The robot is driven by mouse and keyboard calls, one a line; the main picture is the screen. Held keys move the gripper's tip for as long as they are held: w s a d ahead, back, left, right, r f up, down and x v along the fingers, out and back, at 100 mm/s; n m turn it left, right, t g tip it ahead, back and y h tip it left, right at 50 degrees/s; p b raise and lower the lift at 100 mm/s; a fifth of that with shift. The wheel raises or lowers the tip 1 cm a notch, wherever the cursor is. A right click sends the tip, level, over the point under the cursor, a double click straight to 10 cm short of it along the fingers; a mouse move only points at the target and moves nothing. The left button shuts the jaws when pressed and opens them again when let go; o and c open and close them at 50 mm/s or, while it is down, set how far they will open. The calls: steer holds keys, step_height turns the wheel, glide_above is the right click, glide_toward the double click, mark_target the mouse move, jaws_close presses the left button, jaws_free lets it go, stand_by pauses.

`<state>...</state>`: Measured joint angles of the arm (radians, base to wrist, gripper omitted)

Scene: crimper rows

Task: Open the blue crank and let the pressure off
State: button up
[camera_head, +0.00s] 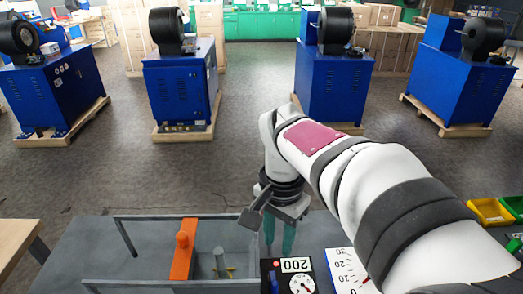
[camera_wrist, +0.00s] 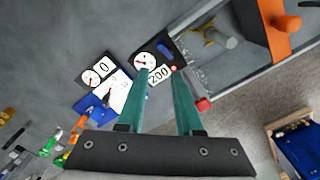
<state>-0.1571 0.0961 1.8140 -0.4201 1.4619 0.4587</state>
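My gripper (camera_head: 279,246) points down above the front bench, its two teal fingers apart with nothing between them. In the wrist view the fingertips (camera_wrist: 163,74) overlap the edge of a black box (camera_head: 269,267) below. The box carries a "200" label (camera_head: 296,265), a round dial with a red needle (camera_head: 303,285) and a red dot. A small blue bar lies on this box in the wrist view (camera_wrist: 165,48); it may be the blue crank, but its shape is too small to tell. The fingers hide part of the box.
A white scale panel (camera_head: 343,270) stands right of the box. A second dial (camera_wrist: 92,77) labelled "0" shows in the wrist view. Left is a grey-railed frame with an orange block (camera_head: 184,251) and a grey cylinder (camera_head: 220,264). Yellow (camera_head: 490,211) and green bins are far right.

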mark_target(275, 283)
step_height(275, 283, down, 16)
steer(key=shift+w+r, duration=0.1)
steer(key=shift+r, duration=0.1)
steer(key=shift+c, duration=0.2)
jaws_close()
